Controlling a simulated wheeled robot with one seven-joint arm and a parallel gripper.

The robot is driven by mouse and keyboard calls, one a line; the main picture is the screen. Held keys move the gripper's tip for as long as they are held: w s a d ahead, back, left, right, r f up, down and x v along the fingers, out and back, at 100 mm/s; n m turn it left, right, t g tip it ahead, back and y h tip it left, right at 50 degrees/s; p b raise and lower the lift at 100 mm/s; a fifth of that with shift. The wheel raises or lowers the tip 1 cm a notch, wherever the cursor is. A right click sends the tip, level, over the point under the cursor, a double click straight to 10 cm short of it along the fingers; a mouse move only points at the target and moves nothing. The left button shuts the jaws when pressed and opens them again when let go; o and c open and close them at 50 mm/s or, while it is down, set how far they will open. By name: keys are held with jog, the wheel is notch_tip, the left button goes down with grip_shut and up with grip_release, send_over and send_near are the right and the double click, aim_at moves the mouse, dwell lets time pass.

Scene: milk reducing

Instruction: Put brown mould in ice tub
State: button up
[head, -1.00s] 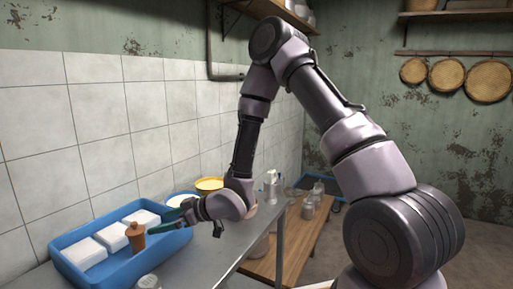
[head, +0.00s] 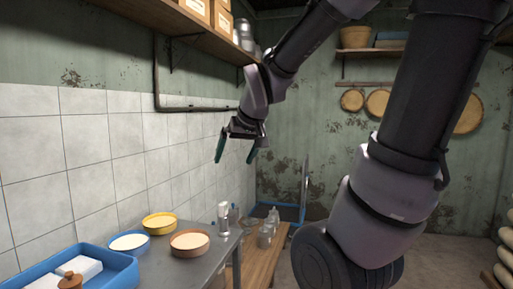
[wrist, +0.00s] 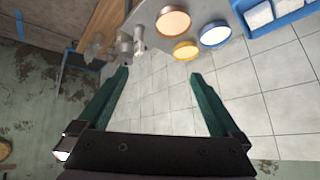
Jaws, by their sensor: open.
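The brown mould (head: 70,281), small with a knobbed top, stands among white ice blocks in the blue ice tub (head: 125,274) at the lower left of the head view. The lower frame edge cuts off its base. The tub also shows at the top right of the wrist view (wrist: 286,19), where I cannot make out the mould. My gripper (head: 236,160) is open and empty, high above the far part of the metal table. Its two green fingers are spread apart in the wrist view (wrist: 158,74), with only wall tiles between them.
A brown round dish (head: 189,244), a yellow one (head: 159,223) and a blue one (head: 129,242), each with pale contents, stand on the metal table (head: 212,265) beside the tub. Bottles and jars (head: 268,228) stand beyond. A shelf (head: 178,27) with boxes hangs above on the left.

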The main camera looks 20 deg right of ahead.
jog(key=s+r+m, duration=0.1)
jog(key=s+r, duration=0.1)
jog(key=s, duration=0.3)
jog(key=s+d+r+m+y, duration=0.1)
jog(key=s+m, duration=0.1)
jog(key=s, duration=0.3)
jog(key=shift+s+d+r+g, duration=0.3)
jog(key=shift+s+r+g, duration=0.05)
jog(key=shift+r+g, duration=0.05)
dwell(0.4)
